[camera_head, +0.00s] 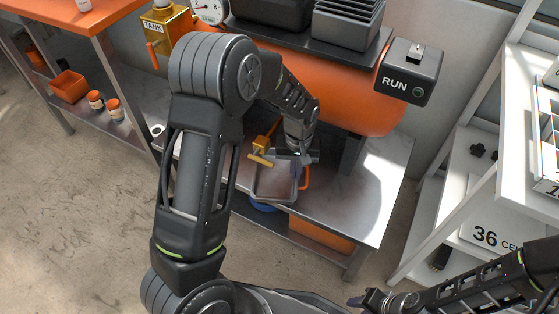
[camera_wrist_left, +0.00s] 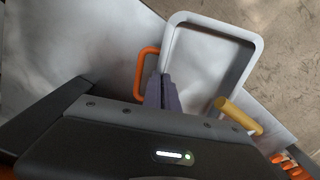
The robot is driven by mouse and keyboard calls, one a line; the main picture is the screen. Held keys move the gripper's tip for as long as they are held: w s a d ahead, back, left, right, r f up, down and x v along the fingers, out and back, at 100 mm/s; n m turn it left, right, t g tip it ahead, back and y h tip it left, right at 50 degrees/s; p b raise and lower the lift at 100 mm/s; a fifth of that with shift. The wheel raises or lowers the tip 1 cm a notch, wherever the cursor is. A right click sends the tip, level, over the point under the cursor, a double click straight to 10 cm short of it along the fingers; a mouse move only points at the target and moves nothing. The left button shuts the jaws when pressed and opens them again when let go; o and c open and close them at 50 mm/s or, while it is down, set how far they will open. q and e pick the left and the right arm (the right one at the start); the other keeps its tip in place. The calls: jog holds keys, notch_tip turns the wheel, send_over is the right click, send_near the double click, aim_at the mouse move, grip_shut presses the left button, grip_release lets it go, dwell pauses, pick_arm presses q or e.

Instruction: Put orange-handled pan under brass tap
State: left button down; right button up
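The orange-handled pan (camera_head: 262,196) is a shallow grey rectangular tray at the front edge of the metal bench, its orange loop handle (camera_head: 306,177) on the right. In the left wrist view the pan (camera_wrist_left: 256,42) partly overhangs the floor. My left gripper (camera_wrist_left: 162,80) has its fingers close together at the pan's wall beside the orange handle (camera_wrist_left: 141,72), and looks shut on it. The brass tap (camera_head: 260,148) is just behind and above the pan; its yellow bar (camera_wrist_left: 238,114) shows near the pan's corner. My right gripper (camera_head: 367,300) is low in view, its opening unclear.
The orange machine (camera_head: 350,110) with the RUN box stands above the bench. A blue thing (camera_head: 264,208) is below the pan. White shelves (camera_head: 512,140) stand right, an orange-topped table (camera_head: 70,27) left. Open floor (camera_head: 75,190) lies in front.

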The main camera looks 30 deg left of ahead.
aim_at(280, 166)
pick_arm(q)
jog(key=shift+w+a, duration=0.25)
jog(key=shift+a, duration=0.35)
jog(key=shift+w+a, duration=0.2)
jog(key=shift+a, duration=0.35)
jog(key=shift+w+a, duration=0.1)
jog(key=shift+a, duration=0.15)
jog(key=a, duration=0.2)
jog(key=w+a, duration=0.1)
jog(key=a, duration=0.1)
jog(key=shift+w+b, duration=0.2)
jog(key=shift+b, duration=0.2)
jog(key=shift+d+f, duration=0.15)
jog(key=shift+f, duration=0.5)
jog(key=shift+f, duration=0.1)
jog(key=shift+f+b, duration=0.55)
jog(key=shift+s, duration=0.1)
